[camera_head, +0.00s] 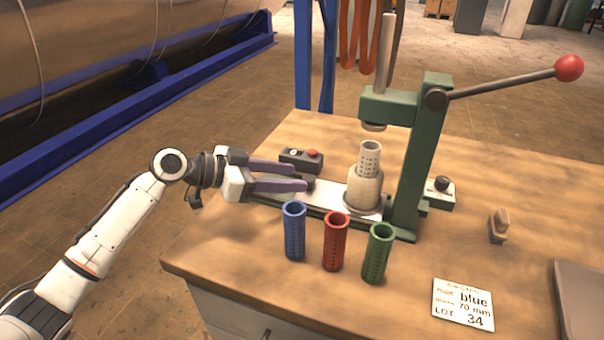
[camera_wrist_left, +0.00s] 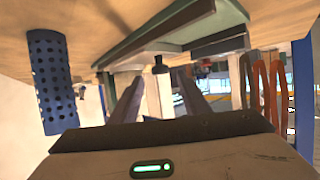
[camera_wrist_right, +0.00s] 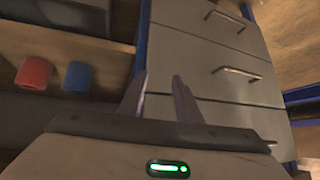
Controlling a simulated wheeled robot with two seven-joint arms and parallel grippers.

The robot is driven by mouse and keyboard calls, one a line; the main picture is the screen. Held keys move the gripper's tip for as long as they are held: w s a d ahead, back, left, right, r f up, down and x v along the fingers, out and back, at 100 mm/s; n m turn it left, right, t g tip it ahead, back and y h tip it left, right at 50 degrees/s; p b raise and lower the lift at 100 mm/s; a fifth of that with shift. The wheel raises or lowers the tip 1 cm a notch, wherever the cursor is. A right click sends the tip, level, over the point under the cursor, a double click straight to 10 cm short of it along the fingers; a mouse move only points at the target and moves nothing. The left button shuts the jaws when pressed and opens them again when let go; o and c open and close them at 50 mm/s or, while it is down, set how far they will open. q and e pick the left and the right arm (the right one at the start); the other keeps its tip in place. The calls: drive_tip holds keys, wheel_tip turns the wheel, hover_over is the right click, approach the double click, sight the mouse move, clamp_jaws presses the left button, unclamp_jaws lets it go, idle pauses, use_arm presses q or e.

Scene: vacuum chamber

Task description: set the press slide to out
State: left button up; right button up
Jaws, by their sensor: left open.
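The green arbor press (camera_head: 405,190) stands on the wooden bench. Its pale slide plate (camera_head: 325,196) lies along the green base and carries a beige holder (camera_head: 364,190) with a perforated sleeve (camera_head: 369,158), roughly below the ram (camera_head: 374,126). A dark knob (camera_head: 308,181) is at the slide's left end. My left gripper (camera_head: 299,177) is open, its fingertips close to the knob. In the left wrist view the knob (camera_wrist_left: 160,66) shows between the fingers; I cannot tell whether they touch it. My right gripper (camera_wrist_right: 161,78) is open and empty, away from the press.
Blue (camera_head: 294,230), red (camera_head: 335,242) and green (camera_head: 378,253) perforated sleeves stand in front of the press. A control box (camera_head: 301,160) with a red button lies behind the left gripper. The red-knobbed lever (camera_head: 510,82) reaches right. A label card (camera_head: 463,304) lies at the front.

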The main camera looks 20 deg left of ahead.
sight(307, 178)
use_arm(q)
drive_tip(key=shift+x, duration=1.9)
clamp_jaws()
